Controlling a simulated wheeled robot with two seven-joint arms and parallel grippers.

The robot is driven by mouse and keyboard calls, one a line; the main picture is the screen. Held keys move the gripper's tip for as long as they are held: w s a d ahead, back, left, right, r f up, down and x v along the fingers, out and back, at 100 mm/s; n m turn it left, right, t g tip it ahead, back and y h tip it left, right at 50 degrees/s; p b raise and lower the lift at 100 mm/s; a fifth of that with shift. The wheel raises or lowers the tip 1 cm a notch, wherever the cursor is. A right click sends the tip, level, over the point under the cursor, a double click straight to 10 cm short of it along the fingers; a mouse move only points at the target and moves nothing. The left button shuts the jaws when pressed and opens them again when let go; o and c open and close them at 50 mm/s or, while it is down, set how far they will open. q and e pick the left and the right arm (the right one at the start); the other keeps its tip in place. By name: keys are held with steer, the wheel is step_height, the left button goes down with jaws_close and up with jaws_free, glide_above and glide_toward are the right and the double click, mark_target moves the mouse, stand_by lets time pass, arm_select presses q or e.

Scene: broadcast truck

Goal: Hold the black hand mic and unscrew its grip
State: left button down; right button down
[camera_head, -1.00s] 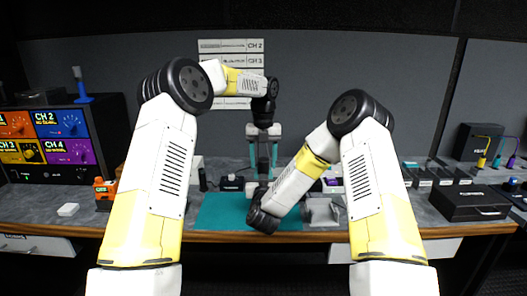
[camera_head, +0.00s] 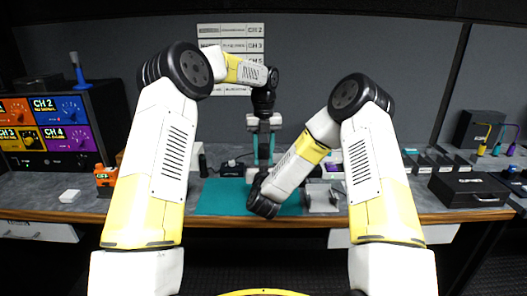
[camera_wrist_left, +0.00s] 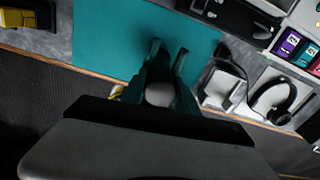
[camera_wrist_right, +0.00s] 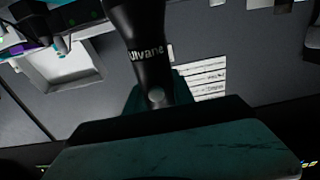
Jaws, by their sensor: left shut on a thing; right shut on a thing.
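The black hand mic (camera_wrist_right: 140,25) shows in the right wrist view as a dark cylinder with white lettering, running up between the teal fingers of my right gripper (camera_wrist_right: 156,90). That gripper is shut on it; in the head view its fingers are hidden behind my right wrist. My left gripper (camera_head: 264,158) points down above the teal mat, over the right wrist. It also shows in the left wrist view (camera_wrist_left: 168,52), its fingers shut around a rounded greyish part (camera_wrist_left: 160,94), apparently of the mic. Where the mic's grip joins the rest cannot be made out.
The teal mat (camera_head: 218,200) lies at the bench's front edge. A grey stand (camera_head: 322,198) is right of it.

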arm_select(q)
steer(key=n, duration=0.6)
steer(key=shift+n, duration=0.4)
steer(key=n, duration=1.3)
steer(key=shift+r+n, duration=0.1)
steer(key=shift+n, duration=0.3)
steer(key=n, duration=0.6)
steer(key=shift+n, duration=0.4)
steer(key=n, duration=2)
steer(key=shift+n, duration=0.4)
steer(key=n, duration=0.4)
steer(key=shift+n, duration=0.3)
